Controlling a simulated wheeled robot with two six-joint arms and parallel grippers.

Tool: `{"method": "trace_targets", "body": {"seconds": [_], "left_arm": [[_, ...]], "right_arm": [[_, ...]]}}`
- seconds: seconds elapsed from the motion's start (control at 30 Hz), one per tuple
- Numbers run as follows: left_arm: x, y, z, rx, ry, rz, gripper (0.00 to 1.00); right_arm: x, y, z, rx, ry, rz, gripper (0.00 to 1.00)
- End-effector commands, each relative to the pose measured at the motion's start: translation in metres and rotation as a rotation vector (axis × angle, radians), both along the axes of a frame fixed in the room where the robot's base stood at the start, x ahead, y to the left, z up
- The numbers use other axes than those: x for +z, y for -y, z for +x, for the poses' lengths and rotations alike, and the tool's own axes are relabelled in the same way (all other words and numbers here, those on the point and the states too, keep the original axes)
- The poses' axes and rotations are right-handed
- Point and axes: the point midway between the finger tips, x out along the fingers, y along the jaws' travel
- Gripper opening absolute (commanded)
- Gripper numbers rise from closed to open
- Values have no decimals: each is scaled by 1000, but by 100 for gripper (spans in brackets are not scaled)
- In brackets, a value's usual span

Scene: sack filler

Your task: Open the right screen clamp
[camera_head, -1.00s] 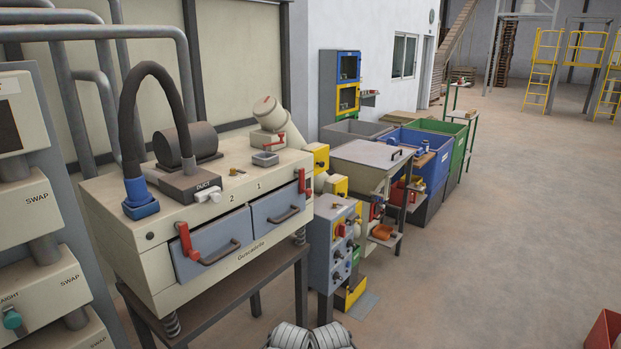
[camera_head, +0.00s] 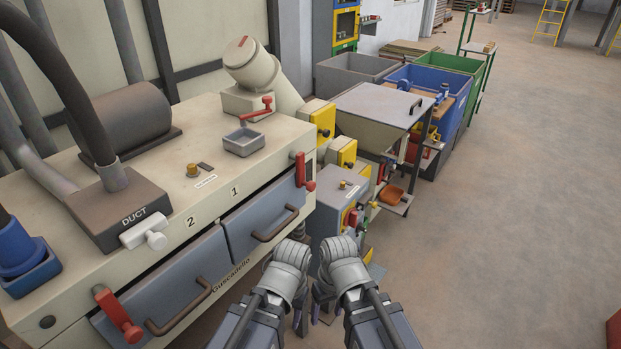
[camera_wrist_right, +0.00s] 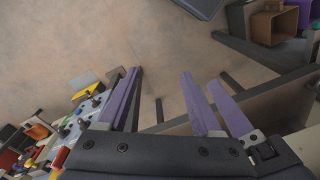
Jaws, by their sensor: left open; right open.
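The right screen clamp (camera_head: 304,171) is a red lever standing upright at the right end of the cream screening machine, beside the grey drawer (camera_head: 262,217) marked 1. A second red clamp (camera_head: 119,315) is at the left end of the drawer (camera_head: 165,293) marked 2, tilted. My left gripper (camera_head: 299,318) and right gripper (camera_head: 316,312) are low at the bottom centre, in front of the machine and apart from the clamp, mostly hidden by my wrists. In the right wrist view, my right gripper's purple fingers (camera_wrist_right: 161,76) are spread with nothing between them.
A grey control cabinet (camera_head: 335,201) with buttons stands right of the machine. A small grey tray (camera_head: 244,142) and a red-handled valve (camera_head: 258,109) are on the machine top. A grey hopper table (camera_head: 375,106) and bins stand behind.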

Motion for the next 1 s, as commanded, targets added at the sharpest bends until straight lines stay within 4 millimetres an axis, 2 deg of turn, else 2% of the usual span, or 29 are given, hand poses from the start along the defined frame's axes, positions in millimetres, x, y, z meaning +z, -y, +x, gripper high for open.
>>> {"method": "trace_targets", "body": {"seconds": [0.07, 0.17, 0.23, 0.33, 0.5, 0.6, 0.7, 0.83, 1.0], "left_arm": [[-7, 0, 0, 0, 0, 0, 50], [-12, 0, 0, 0, 0, 0, 50], [-15, 0, 0, 0, 0, 0, 50], [-20, 0, 0, 0, 0, 0, 50], [-27, 0, 0, 0, 0, 0, 50], [-29, 0, 0, 0, 0, 0, 50], [-31, 0, 0, 0, 0, 0, 50], [-32, 0, 0, 0, 0, 0, 50], [-32, 0, 0, 0, 0, 0, 50]], "right_arm": [[-1, -15, 19, 57, 27, 160, 66], [12, -38, 49, 146, 121, 404, 66], [30, -49, 73, 195, 223, 565, 66], [63, -53, 110, 236, 408, 760, 66], [123, -30, 165, 243, 748, 966, 66], [151, -9, 187, 224, 913, 1023, 66], [171, 9, 201, 202, 1031, 1050, 66], [184, 22, 210, 185, 1111, 1064, 66], [188, 24, 212, 180, 1132, 1066, 66]]}}
